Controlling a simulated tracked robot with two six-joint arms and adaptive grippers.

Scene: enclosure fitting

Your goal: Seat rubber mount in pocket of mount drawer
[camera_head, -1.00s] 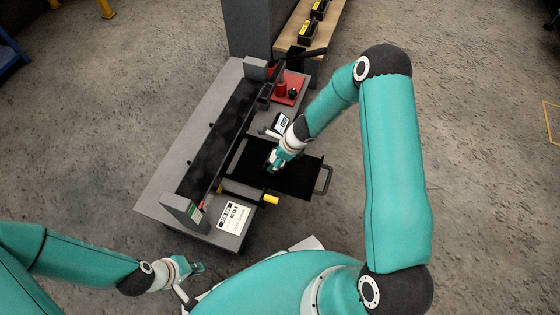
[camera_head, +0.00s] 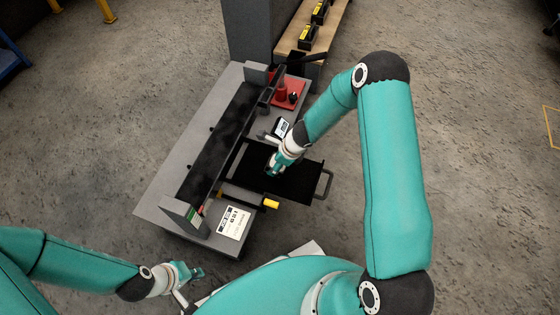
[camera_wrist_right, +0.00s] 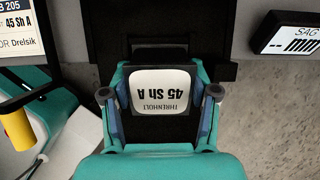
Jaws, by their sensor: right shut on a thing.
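The rubber mount (camera_wrist_right: 160,92), a dark block with a white top label reading "THRENHOLT 45 Sh A", is between the fingers of my right gripper (camera_wrist_right: 160,100) in the right wrist view. My right gripper is shut on it. In the head view my right gripper (camera_head: 272,170) is over the black mount drawer (camera_head: 298,186), which is pulled out with its grey handle to the right. The drawer also shows dark in the right wrist view (camera_wrist_right: 185,20). The pocket and the mount's underside are hidden. My left gripper (camera_head: 193,273) is empty, away from the drawer; its finger opening is unclear.
The grey bench (camera_head: 165,190) carries a long dark channel. A red tray (camera_head: 292,92) stands behind the drawer, and a small display (camera_wrist_right: 290,38) sits beside it. A yellow cylinder (camera_head: 271,203) and a printed card (camera_head: 233,221) are at the near side.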

